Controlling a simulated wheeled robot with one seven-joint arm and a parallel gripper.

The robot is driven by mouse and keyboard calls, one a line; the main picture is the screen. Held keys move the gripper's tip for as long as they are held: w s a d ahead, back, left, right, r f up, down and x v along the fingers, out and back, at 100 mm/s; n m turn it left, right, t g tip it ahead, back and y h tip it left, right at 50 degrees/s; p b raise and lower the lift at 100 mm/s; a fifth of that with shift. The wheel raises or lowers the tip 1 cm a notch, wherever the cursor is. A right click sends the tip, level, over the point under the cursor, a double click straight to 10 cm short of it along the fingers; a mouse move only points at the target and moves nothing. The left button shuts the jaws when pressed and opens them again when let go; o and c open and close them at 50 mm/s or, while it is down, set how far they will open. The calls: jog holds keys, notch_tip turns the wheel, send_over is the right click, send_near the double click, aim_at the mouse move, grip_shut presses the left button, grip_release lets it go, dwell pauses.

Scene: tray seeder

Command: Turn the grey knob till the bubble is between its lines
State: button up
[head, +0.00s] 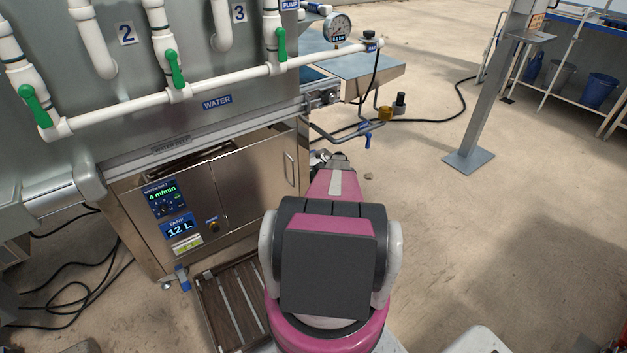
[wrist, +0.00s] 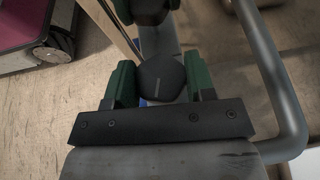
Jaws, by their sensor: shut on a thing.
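In the wrist view, the dark grey round knob (wrist: 163,82) sits between the two green fingers of my gripper (wrist: 160,77). The fingers are shut on its sides, and a thin pale mark shows on its face. In the head view my arm hides the knob and most of my gripper. A small yellow-green strip (head: 188,244), which looks like the level's vial, is on the steel cabinet front below the tank display. It is too small to tell where the bubble is against its lines.
A bent grey pipe (wrist: 275,75) runs close to the right of my gripper in the wrist view. The steel cabinet (head: 245,190) with a handle stands left of my arm. A grey post (head: 490,95) stands to the right, with open floor between.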

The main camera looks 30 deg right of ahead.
dwell(0.4)
jog(key=o, duration=0.6)
jog(key=shift+o, duration=0.2)
jog(key=shift+d, duration=0.1)
jog(key=v, duration=1)
jog(key=shift+w+d, duration=0.2)
jog(key=shift+d, duration=0.1)
jog(key=shift+r, duration=0.1)
